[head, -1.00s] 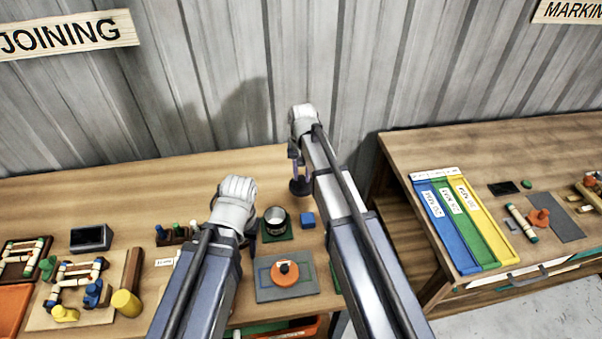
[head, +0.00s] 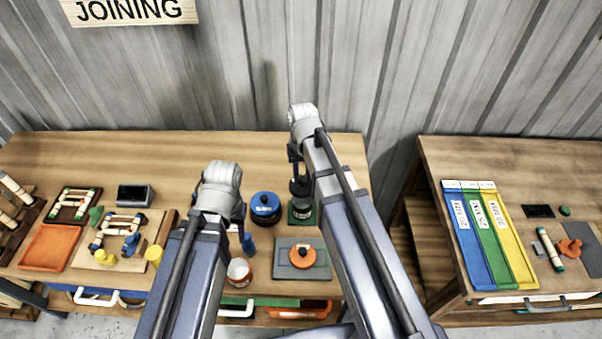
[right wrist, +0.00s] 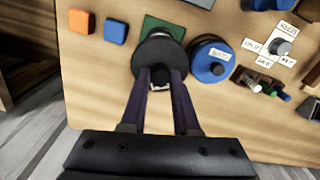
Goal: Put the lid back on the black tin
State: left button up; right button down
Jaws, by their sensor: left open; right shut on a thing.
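The black tin (head: 303,210) stands upright on a green mat (right wrist: 160,25) at the middle of the workbench. My right gripper (head: 297,170) is shut on the knob of the black lid (head: 300,187). The lid is level, directly over the tin; I cannot tell whether it touches the rim. In the right wrist view the fingers (right wrist: 160,80) grip the knob, and the lid (right wrist: 158,52) covers most of the tin. My left gripper (head: 240,222) is open and empty, left of the tin, partly hidden by its own arm.
A blue lidded tin (head: 265,208) stands close left of the black tin. A blue block (head: 248,245) and an orange-and-white tin (head: 239,271) are near my left arm. An orange knobbed piece (head: 302,256) lies on a grey mat in front.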

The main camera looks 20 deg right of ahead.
aim_at(302, 188)
jog(key=shift+f+b, duration=3.1)
jog(key=shift+f, duration=0.05)
jog(key=shift+f, duration=0.15)
jog(key=shift+c, duration=0.4)
grip_release()
jog(key=shift+r+p, duration=3.4)
jog(key=shift+r, duration=0.15)
